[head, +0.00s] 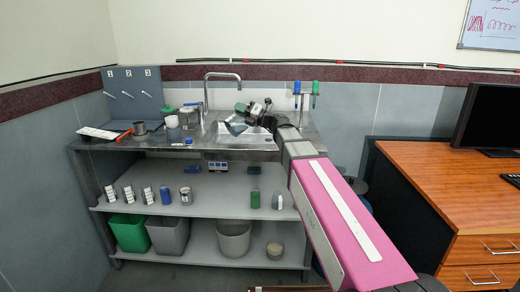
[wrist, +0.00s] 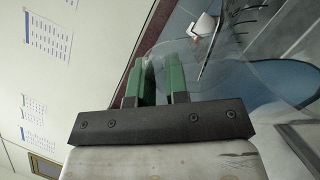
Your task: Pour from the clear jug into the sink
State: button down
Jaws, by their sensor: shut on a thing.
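My gripper (head: 243,109) is over the sink (head: 262,141) at the right part of the steel counter in the head view. In the wrist view its two green fingers (wrist: 160,80) are shut on the clear jug (wrist: 232,84), whose see-through wall spreads to the right of them. In the head view the jug (head: 236,127) is small and faint, hanging over the basin. The wrist view is rolled well over, so the gripper is turned and the jug looks tilted. I cannot make out any liquid or stream.
The tap (head: 206,90) arches just left of my gripper. Containers (head: 172,122) and a metal mug (head: 140,128) crowd the counter's left. A rack with blue and green items (head: 297,88) stands right of the sink. Shelves below hold cans and bins. A wooden desk (head: 440,165) is at right.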

jog(key=shift+w+d+m+t, duration=0.3)
jog(key=shift+d+m+t, duration=0.2)
jog(key=shift+m, duration=0.3)
jog(key=shift+w+d+f+m+t+y, duration=0.3)
jog(key=shift+w+d+f+m+t, duration=0.25)
jog(key=shift+d+m, duration=0.15)
jog(key=shift+w+d+f+m, duration=0.25)
jog(key=shift+d+m, duration=0.1)
jog(key=shift+m, duration=0.05)
dwell(0.6)
jog(key=shift+w+d+f+m+t, duration=0.1)
jog(key=shift+w+d+m+t, duration=0.15)
jog(key=shift+d+m+t, duration=0.25)
jog(key=shift+w+d+f+m+t, duration=0.15)
jog(key=shift+w+m+t, duration=0.15)
jog(key=shift+m, duration=0.4)
dwell(0.7)
jog(key=shift+d+r+m+t, duration=0.2)
jog(key=shift+m+t, duration=0.05)
jog(key=shift+m, duration=0.05)
